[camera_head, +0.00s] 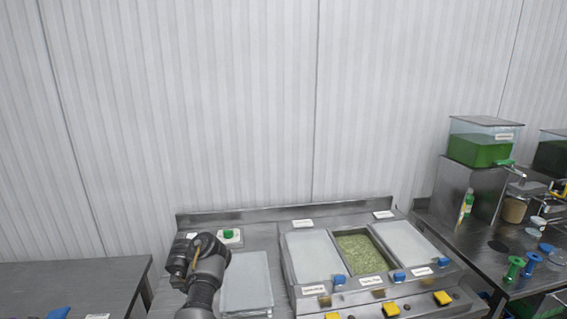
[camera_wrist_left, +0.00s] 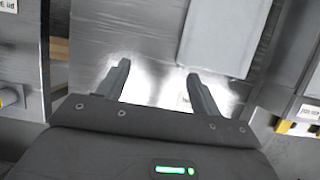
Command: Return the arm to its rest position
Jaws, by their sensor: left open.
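My left arm (camera_head: 207,275) comes up from the bottom edge in the head view, over the left part of the steel counter (camera_head: 262,236). Its fingers cannot be made out there. In the left wrist view my left gripper (camera_wrist_left: 157,86) shows two dark fingers spread apart with nothing between them. A bright patch of bare metal lies beyond the fingertips. A pale flat panel (camera_wrist_left: 222,35) lies ahead and to the right of them, apart from the gripper. My right arm and gripper are in neither view.
A white lid (camera_head: 247,280) lies right of my arm. A green button (camera_head: 228,234) is behind it. Further right is a container of green grain (camera_head: 361,253) between two pale covers. A green-filled dispenser (camera_head: 480,150) stands far right. A side table (camera_head: 60,285) is left.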

